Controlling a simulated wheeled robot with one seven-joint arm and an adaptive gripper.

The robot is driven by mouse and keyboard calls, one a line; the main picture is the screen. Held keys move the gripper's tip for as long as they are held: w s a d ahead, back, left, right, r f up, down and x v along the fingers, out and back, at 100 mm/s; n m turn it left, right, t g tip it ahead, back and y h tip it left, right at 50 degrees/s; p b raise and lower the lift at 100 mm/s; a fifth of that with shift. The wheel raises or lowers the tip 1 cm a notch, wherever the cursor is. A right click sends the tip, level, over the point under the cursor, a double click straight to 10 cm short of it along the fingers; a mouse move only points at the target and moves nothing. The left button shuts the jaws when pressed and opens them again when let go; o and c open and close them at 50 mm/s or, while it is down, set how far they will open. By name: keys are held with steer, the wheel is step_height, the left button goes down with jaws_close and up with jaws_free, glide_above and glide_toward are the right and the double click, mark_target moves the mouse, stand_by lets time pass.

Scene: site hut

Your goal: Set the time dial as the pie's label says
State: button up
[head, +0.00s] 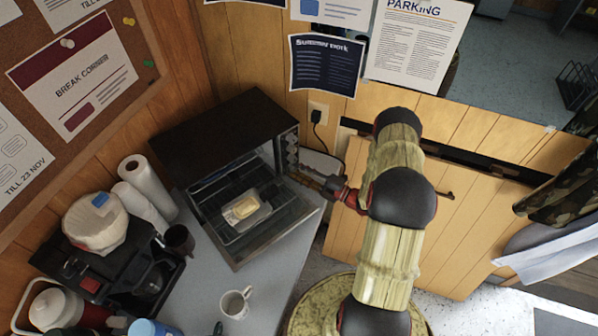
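A black toaster oven (222,130) stands in the corner on the grey counter with its door open toward me. A pale yellow pie (246,206) sits in a light tray (247,226) at the oven's open front; no label text on it can be read. The control panel with dials (291,150) runs down the right side of the oven's front. My gripper (302,178) is beside the lower part of this panel, coming from the right. The fingertips are small and dark, so their opening and any contact with a dial cannot be told. Dial markings are too small to read.
A white mug (235,303) stands on the counter in front of the oven. A coffee maker (115,262), a dark mug (179,240) and paper rolls (147,183) crowd the left. A wall socket with a plug (318,115) is behind the oven, right of it.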

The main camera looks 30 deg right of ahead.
steer(key=shift+o, duration=1.2)
steer(key=shift+v, duration=4)
